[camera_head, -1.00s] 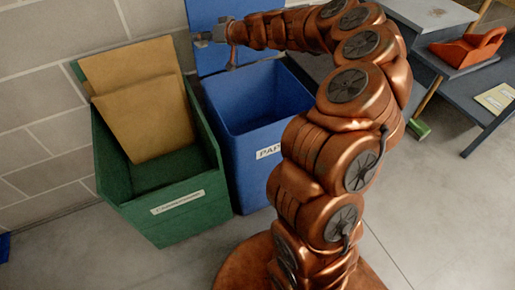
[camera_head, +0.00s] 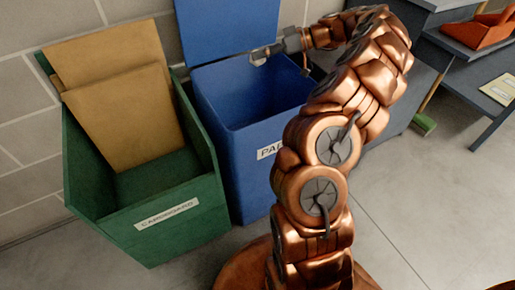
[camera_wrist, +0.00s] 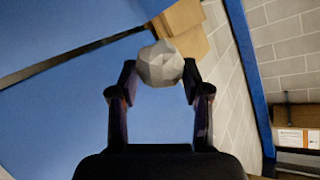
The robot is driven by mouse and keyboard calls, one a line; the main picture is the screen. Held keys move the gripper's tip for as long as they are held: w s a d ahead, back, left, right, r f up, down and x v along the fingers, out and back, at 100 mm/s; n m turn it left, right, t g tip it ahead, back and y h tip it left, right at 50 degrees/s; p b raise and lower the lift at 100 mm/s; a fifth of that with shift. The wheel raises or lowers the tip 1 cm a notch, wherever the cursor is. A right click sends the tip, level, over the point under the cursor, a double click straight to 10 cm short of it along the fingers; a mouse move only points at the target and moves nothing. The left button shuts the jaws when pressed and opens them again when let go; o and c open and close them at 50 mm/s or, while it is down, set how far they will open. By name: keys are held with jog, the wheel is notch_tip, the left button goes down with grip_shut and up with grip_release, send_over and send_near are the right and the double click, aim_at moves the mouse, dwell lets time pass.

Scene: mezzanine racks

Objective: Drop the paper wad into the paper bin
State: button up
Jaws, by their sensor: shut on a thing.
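The paper wad (camera_wrist: 160,64) is a pale grey faceted ball between my fingertips in the wrist view. My gripper (camera_wrist: 160,72) is shut on it. In the head view my gripper (camera_head: 259,57) is over the back part of the blue paper bin (camera_head: 243,164), in front of its raised lid (camera_head: 228,28); the wad is too small there to make out clearly. The bin is open at the top, and its white label is partly hidden by my arm. Blue panels of the bin fill much of the wrist view.
A green cardboard bin (camera_head: 190,225) with brown cardboard sheets (camera_head: 125,105) stands left of the blue bin, against a block wall (camera_head: 25,150). Floor (camera_head: 410,210) at front right is clear.

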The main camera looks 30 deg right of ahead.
aim_at(262, 65)
jog(key=shift+s+d+f, duration=0.25)
jog(key=shift+s+f, duration=0.05)
jog(key=shift+f, duration=0.1)
jog(key=shift+a+f, duration=0.2)
jog(key=shift+f, duration=2.6)
jog(key=o, duration=0.9)
notch_tip(262, 65, up, 10)
